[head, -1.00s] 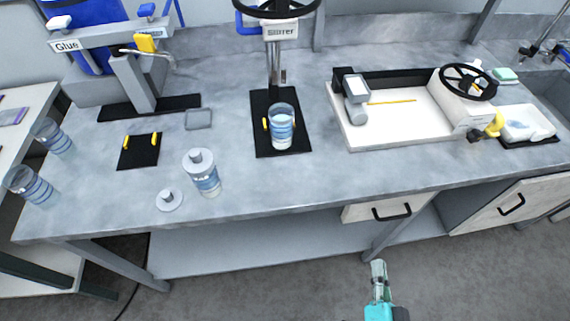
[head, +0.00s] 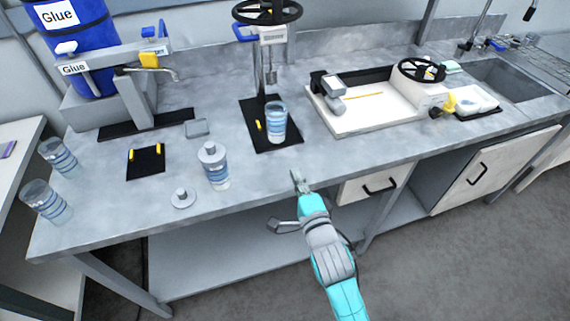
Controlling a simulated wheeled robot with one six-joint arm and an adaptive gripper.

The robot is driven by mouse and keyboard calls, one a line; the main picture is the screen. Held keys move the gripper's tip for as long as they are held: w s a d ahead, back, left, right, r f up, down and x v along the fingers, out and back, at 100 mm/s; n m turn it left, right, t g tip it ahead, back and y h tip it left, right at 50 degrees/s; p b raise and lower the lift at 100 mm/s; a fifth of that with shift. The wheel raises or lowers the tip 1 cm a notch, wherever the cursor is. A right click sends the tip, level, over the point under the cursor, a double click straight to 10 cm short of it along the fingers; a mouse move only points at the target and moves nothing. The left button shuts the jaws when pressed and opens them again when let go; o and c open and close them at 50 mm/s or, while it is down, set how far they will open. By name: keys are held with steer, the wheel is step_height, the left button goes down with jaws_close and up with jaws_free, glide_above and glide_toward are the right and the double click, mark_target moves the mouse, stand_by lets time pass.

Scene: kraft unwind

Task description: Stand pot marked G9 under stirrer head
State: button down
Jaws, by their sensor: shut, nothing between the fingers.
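A clear pot with a blue-banded label (head: 276,122) stands upright on the black base mat (head: 285,145) of the stirrer (head: 272,37). A yellow peg (head: 258,125) shows at its left; its right side shows no peg. The pot is below and in front of the stirrer column, and I cannot tell whether it is exactly under the head. Its marking is too small to read. My gripper (head: 297,178) is shut and empty at the bench's front edge, in front of the pot and apart from it.
A lidded pot (head: 213,168) and a loose lid (head: 183,198) stand near the front edge. Two open pots (head: 57,155) (head: 45,202) are at the left end. A glue dispenser (head: 130,85) stands back left, a white tray machine (head: 375,115) right of the stirrer.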

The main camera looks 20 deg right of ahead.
mark_target(281, 136)
steer(key=w, duration=1.3)
steer(key=shift+w+d, duration=0.1)
steer(key=shift+d, duration=0.25)
steer(key=shift+w, duration=2.15)
